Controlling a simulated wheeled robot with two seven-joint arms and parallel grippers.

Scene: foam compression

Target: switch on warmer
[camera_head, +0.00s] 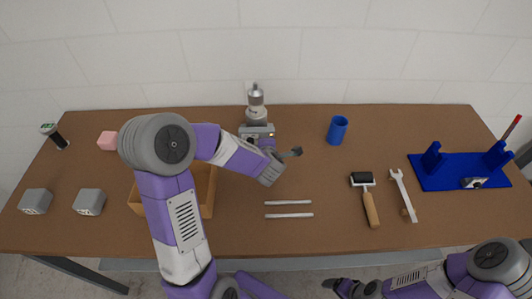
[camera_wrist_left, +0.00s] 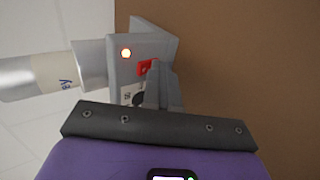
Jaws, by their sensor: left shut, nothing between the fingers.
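The warmer is a grey box (camera_head: 257,130) with a metal cylinder on top, at the back middle of the table. In the left wrist view its grey housing (camera_wrist_left: 125,70) shows a red switch (camera_wrist_left: 147,67) and a small round light (camera_wrist_left: 126,53) glowing orange-red. My left gripper (camera_wrist_left: 160,70) is shut and empty, its fingertips right beside the red switch; whether they touch it I cannot tell. In the head view the left gripper (camera_head: 264,139) is just in front of the warmer, its fingertips mostly hidden. My right gripper (camera_head: 350,288) is at the bottom edge, away from the warmer.
My left arm crosses above a wooden tray (camera_head: 208,190). Two white sticks (camera_head: 288,209), a roller (camera_head: 369,203), a wrench (camera_head: 403,195) and a blue cup (camera_head: 337,130) lie or stand to the right. A blue stand (camera_head: 455,172) is at far right. Grey blocks (camera_head: 89,202) and a pink block (camera_head: 107,141) are left.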

